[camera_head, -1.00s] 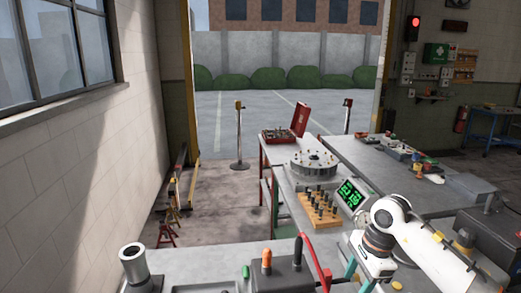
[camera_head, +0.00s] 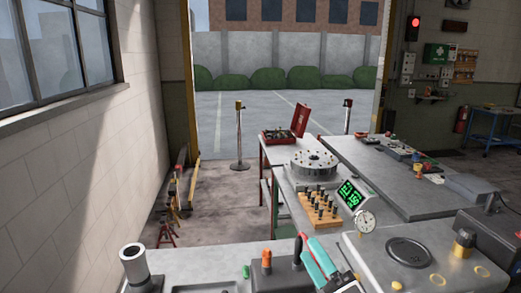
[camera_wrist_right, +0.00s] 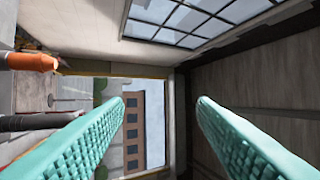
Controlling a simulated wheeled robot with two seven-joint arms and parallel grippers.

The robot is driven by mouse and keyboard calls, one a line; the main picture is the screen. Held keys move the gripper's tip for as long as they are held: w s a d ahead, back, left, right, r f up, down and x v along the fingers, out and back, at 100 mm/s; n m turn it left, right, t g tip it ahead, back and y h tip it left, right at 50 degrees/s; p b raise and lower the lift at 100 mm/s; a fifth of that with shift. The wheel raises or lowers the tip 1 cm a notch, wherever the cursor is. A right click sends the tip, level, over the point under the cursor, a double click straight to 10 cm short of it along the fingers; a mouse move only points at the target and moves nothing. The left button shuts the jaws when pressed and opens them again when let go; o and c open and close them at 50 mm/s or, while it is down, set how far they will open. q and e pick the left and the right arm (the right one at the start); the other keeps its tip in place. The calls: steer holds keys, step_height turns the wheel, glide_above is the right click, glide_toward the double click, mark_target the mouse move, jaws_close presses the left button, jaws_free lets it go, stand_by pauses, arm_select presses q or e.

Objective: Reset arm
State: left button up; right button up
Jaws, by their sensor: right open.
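My right gripper (camera_head: 311,251) shows at the bottom centre of the head view, with teal fingers above the near bench. In the right wrist view, its two ribbed teal fingers (camera_wrist_right: 160,101) stand wide apart with nothing between them. Much of the arm behind it is outside the head view. My left gripper is in neither view.
An orange-handled tool (camera_head: 266,261) stands close left of my right gripper. A metal cylinder (camera_head: 133,264) is at the left. A dial gauge (camera_head: 366,222), a green display (camera_head: 349,194) and a wooden block with several pegs (camera_head: 320,209) lie beyond.

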steer(key=s+d+f+m+g+h, duration=0.4)
steer(key=d+f+m+h, duration=0.15)
steer(key=f+m, duration=0.35)
steer(key=s+d+f+m+g+h, duration=0.35)
steer(key=d+f+m+h, duration=0.2)
steer(key=f+m, duration=0.35)
steer(key=s+f+m+g, duration=0.2)
steer(key=s+f+g, duration=0.1)
steer(key=s, duration=0.3)
steer(key=s+a+f+m+g, duration=0.1)
steer(key=s+f+g, duration=0.25)
steer(key=s, duration=0.35)
steer(key=s+f+m+g, duration=0.2)
steer(key=s+f+g, duration=0.15)
steer(key=s, duration=0.25)
step_height(320, 180, down, 26)
steer(key=s, duration=0.1)
steer(key=s+d+f+g+b, duration=0.1)
steer(key=s+d+f+g, duration=0.1)
steer(key=s+f, duration=1.4)
steer(key=shift+s+d+n+y, duration=0.25)
steer(key=shift+d+n+y, duration=0.05)
steer(key=shift+d, duration=0.15)
